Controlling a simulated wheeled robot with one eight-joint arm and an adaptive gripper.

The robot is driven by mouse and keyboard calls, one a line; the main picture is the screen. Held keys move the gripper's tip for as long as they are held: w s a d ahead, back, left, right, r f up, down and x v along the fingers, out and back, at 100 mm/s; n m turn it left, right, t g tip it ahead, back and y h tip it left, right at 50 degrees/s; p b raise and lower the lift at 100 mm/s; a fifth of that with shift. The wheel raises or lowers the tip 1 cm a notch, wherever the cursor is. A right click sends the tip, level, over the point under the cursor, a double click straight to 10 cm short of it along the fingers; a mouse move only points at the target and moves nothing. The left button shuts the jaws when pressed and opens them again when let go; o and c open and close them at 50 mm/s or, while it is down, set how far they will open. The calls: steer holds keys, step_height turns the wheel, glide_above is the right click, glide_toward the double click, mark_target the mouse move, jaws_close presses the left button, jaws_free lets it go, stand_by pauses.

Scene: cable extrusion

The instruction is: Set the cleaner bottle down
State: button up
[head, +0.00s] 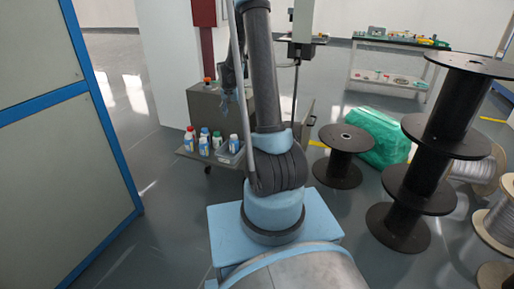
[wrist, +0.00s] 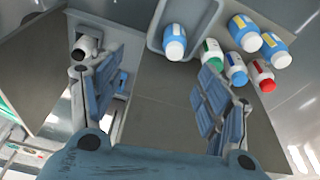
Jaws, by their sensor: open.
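My gripper (wrist: 155,95) is open, with its two padded fingers wide apart and only bare grey shelf showing between them. In the head view my gripper (head: 230,106) hangs above the cart's low shelf. Several bottles stand on that shelf; which one is the cleaner bottle I cannot tell. Beside the right finger are bottles with a green cap (wrist: 212,54), a dark blue cap (wrist: 235,68) and a red cap (wrist: 262,77). None touches the pads visibly.
The cart (head: 206,108) carries an orange-capped bottle (head: 207,83) on top. Black spools (head: 342,155) and a green wrapped bundle (head: 375,136) stand to the right. A blue-framed panel (head: 55,130) is at left. Floor between panel and cart is clear.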

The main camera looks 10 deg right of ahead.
steer(key=s+r+n, duration=0.1)
steer(key=s+r, duration=0.3)
steer(key=s, duration=0.4)
steer(key=s+d+r+n, duration=0.1)
steer(key=s+r, duration=0.4)
steer(key=s, duration=0.3)
steer(key=s+r+n, duration=0.1)
steer(key=s+r, duration=0.3)
steer(key=s, duration=0.4)
steer(key=s+f+n, duration=0.1)
steer(key=s+f, duration=0.1)
steer(key=s, duration=0.9)
steer(key=s+f+n+y, duration=0.1)
steer(key=s+f+n, duration=0.1)
steer(key=s, duration=0.9)
steer(key=shift+f, duration=0.55)
steer(key=shift+w+d, duration=0.1)
